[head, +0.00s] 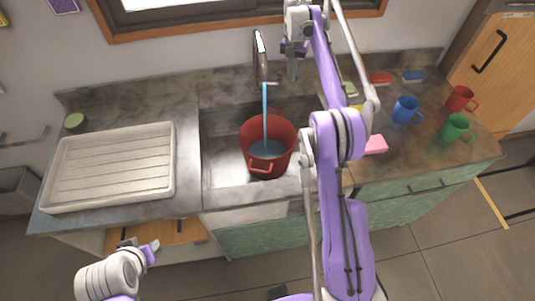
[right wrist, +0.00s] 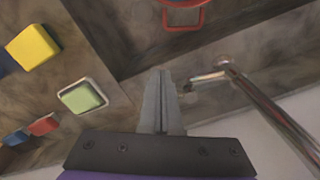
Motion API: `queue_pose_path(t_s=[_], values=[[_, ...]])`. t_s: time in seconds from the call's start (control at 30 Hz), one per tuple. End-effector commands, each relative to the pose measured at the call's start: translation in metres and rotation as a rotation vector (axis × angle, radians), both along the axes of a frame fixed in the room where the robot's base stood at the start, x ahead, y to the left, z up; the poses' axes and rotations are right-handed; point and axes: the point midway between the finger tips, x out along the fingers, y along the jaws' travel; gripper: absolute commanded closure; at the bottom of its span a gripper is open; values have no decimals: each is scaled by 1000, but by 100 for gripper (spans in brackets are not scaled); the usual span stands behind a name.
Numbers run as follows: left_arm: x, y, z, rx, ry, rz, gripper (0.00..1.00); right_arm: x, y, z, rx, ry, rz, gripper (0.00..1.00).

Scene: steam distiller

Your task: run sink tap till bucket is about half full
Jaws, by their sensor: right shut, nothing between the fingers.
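The red bucket (head: 266,160) stands upright in the sink (head: 222,172) under the tap (head: 260,58). A blue water stream (head: 265,110) runs from the tap into it. Blue water (head: 266,148) shows inside; its exact level is hard to tell. My right gripper (head: 292,68) is shut and empty, just right of the tap. In the right wrist view the shut fingers (right wrist: 160,75) are close beside the tap (right wrist: 262,98), and the bucket's red rim and handle (right wrist: 183,17) show at the top. My left gripper (head: 148,250) is low at the left, clear of the counter; its jaws are unclear.
A white drying tray (head: 62,185) covers the left counter. A blue mug (head: 405,109), green mug (head: 455,128) and red mug (head: 460,98) stand on the right counter, near several sponges, one pink (head: 376,145). My right arm crosses above the sink's right side. The window wall is close behind the tap.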

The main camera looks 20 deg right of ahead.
Motion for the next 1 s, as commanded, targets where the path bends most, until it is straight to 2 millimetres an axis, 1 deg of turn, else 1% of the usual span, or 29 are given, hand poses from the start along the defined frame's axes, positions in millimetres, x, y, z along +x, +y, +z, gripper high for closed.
queue_pose_path(t_s=[0.23, 1.0], values=[[-1, 0, -2, 0, 1, 0, 67, 0, 0, -4, 0, 0, 0, 100], [-7, 0, -16, 0, 12, 0, 67, 0, 0, -40, 0, 0, 0, 100]])
